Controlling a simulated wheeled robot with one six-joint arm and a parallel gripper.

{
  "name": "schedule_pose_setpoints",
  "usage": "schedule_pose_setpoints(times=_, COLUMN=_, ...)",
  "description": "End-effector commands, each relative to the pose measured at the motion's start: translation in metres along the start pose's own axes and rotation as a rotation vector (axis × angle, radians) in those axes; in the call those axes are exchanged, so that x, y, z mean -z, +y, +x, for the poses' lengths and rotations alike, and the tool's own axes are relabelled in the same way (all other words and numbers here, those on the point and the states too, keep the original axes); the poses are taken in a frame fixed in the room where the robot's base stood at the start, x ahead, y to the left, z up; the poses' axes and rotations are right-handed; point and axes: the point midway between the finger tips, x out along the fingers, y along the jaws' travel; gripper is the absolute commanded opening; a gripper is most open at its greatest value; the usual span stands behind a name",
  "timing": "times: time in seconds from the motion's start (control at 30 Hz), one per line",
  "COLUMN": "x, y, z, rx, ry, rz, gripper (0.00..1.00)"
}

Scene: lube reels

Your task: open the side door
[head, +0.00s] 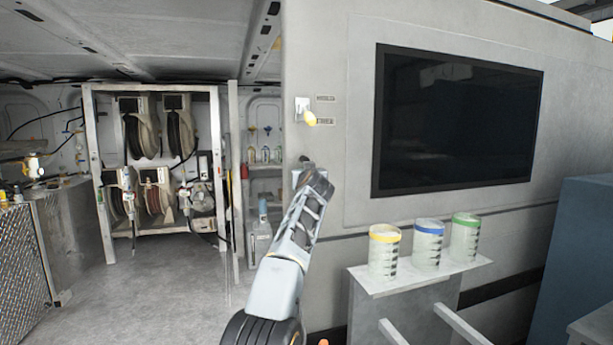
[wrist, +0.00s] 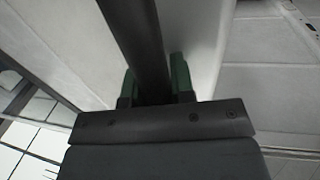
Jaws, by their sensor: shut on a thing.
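The side door (head: 336,80) is a pale grey panel with a dark window (head: 455,120), right of the middle in the head view. Left of its front edge, the opening shows the van's inside. My arm reaches up to the door's left edge, and my gripper (head: 308,166) is there, mostly hidden by the arm. In the wrist view, the green fingers of my gripper (wrist: 153,82) are shut on a dark bar-like handle (wrist: 133,30), one finger on each side. The handle's ends are hidden.
Hose reels (head: 142,130) stand in a metal frame inside the van at left, above clear grey floor (head: 150,285). Three jars (head: 428,243) stand on a shelf at right, close to the door. A blue box (head: 580,250) is far right.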

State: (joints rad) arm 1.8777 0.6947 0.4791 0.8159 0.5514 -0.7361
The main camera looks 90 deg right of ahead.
Motion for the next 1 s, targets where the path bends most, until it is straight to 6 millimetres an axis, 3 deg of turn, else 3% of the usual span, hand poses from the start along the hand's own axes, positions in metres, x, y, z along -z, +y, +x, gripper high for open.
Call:
schedule_pose_setpoints(times=0.07, x=-0.001, y=0.003, z=0.0, rx=-0.007, ry=0.0, rz=-0.001, gripper=0.0)
schedule_pose_setpoints(times=0.1, x=-0.001, y=0.004, z=0.0, rx=-0.009, ry=0.0, rz=-0.002, gripper=0.26)
schedule_pose_setpoints(times=0.2, x=-0.001, y=0.004, z=0.0, rx=-0.009, ry=0.0, rz=-0.001, gripper=0.34)
schedule_pose_setpoints(times=0.67, x=-0.002, y=0.003, z=-0.008, rx=-0.007, ry=0.003, rz=-0.001, gripper=0.34)
schedule_pose_setpoints(times=0.83, x=-0.006, y=0.002, z=-0.031, rx=-0.007, ry=0.004, rz=-0.001, gripper=0.34)
schedule_pose_setpoints(times=1.0, x=-0.005, y=0.002, z=-0.067, rx=-0.009, ry=0.005, rz=-0.002, gripper=0.34)
